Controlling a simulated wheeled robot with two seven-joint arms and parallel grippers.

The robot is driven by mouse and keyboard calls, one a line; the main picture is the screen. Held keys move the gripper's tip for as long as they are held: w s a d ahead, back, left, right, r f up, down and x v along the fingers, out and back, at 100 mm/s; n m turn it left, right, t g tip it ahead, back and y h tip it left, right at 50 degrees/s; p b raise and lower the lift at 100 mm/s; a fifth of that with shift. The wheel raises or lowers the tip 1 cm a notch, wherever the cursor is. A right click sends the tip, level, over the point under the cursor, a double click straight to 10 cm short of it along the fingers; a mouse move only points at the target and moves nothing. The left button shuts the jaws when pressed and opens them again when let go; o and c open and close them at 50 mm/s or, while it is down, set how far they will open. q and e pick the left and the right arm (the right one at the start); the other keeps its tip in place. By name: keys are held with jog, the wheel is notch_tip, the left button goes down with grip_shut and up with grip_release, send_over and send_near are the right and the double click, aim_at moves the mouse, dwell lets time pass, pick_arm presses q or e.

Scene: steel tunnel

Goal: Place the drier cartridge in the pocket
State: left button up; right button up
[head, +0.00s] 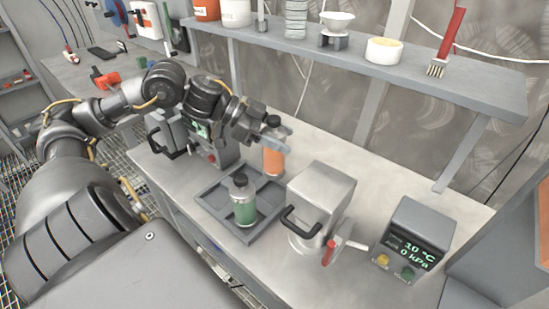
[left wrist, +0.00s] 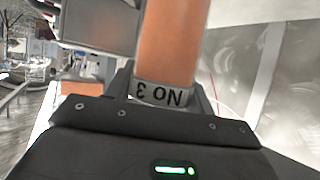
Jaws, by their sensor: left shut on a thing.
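My left gripper (head: 274,130) is shut on an orange cartridge (head: 273,158) with a dark cap, gripping it near the top. The cartridge looks roughly upright at the far right part of a grey tray (head: 215,200) with square pockets. I cannot tell whether its bottom touches the tray. In the left wrist view the orange cartridge (left wrist: 172,45) stands between the fingers, with a pale band reading "NO 3" upside down. A green cartridge (head: 243,208) with a dark cap stands in the tray's near right part. My right gripper is not in view.
A steel box with a black handle (head: 322,200) and a red-handled valve (head: 331,250) stands right of the tray. A display unit (head: 408,240) reads 10 °C and 0 kPa. A shelf (head: 460,80) with containers and a brush overhangs behind. An instrument (head: 215,150) stands behind the tray.

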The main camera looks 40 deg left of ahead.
aim_at(279, 166)
pick_arm(q)
notch_tip(279, 166, down, 6)
jog(key=shift+r, duration=0.2)
jog(key=shift+f, duration=2.05)
jog(key=o, duration=1.2)
jog(key=shift+f, duration=0.1)
